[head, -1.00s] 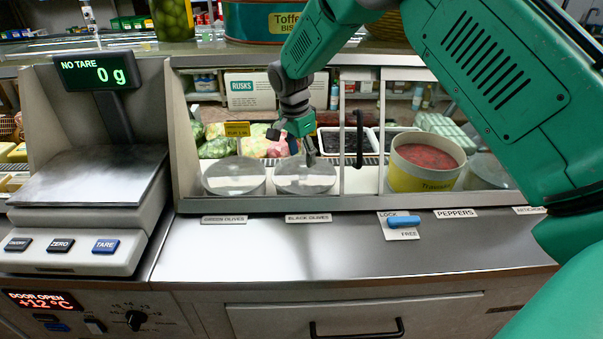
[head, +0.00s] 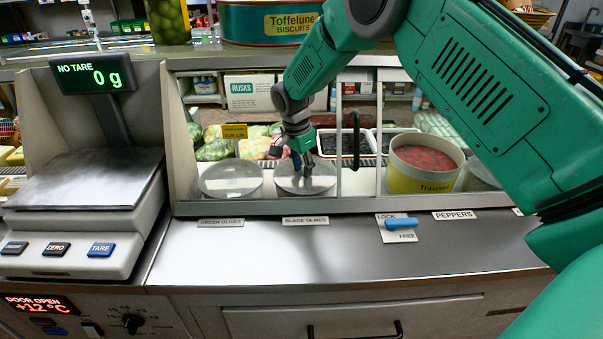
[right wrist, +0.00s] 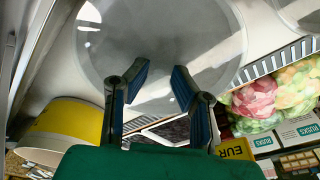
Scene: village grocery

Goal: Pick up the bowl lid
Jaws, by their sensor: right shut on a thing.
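A round, clear bowl lid (head: 318,184) lies at the black olives place behind the glass of the counter. It fills the top of the right wrist view (right wrist: 165,35). My right gripper (head: 302,168) points down over its middle, inside the case. In the right wrist view its two blue-padded fingers (right wrist: 160,80) reach to the middle of the lid and are shut on it, though the part between the pads is hard to make out. I cannot see a gap between the lid and what is under it. My left gripper is not in view.
A similar lid (head: 230,180) lies to the left, at the green olives place. A yellow tub (head: 420,180) with red contents stands to the right. A black upright handle (head: 356,140) and the glass front are close by. A scale (head: 90,185) stands at left.

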